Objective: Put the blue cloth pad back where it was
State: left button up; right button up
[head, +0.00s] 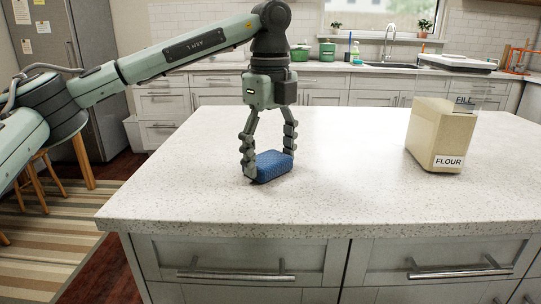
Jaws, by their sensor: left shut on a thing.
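The blue cloth pad (272,167) is a small textured block on the pale speckled countertop (350,205), left of the middle. My left gripper (270,166) comes down from above with its fingers on either side of the pad, shut on it. The pad is at or very near the counter surface; I cannot tell whether it touches. My right gripper is not in view.
A flour container (433,140) labelled FLOUR, with a clear upper part marked FILL, stands on the counter at the right. The counter between it and the pad is clear. Drawers with metal handles (236,275) are below the front edge.

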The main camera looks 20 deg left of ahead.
aim_at(271, 159)
pick_arm(q)
jog(key=o, duration=1)
jog(key=shift+c, duration=0.2)
jog(key=shift+o, duration=0.2)
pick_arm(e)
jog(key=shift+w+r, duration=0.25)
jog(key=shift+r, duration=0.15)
pick_arm(q)
jog(key=shift+r, duration=0.6)
notch_tip(271, 159, up, 7)
jog(key=shift+r, duration=0.15)
jog(key=shift+r+p, duration=0.6)
jog(key=shift+r, duration=1.3)
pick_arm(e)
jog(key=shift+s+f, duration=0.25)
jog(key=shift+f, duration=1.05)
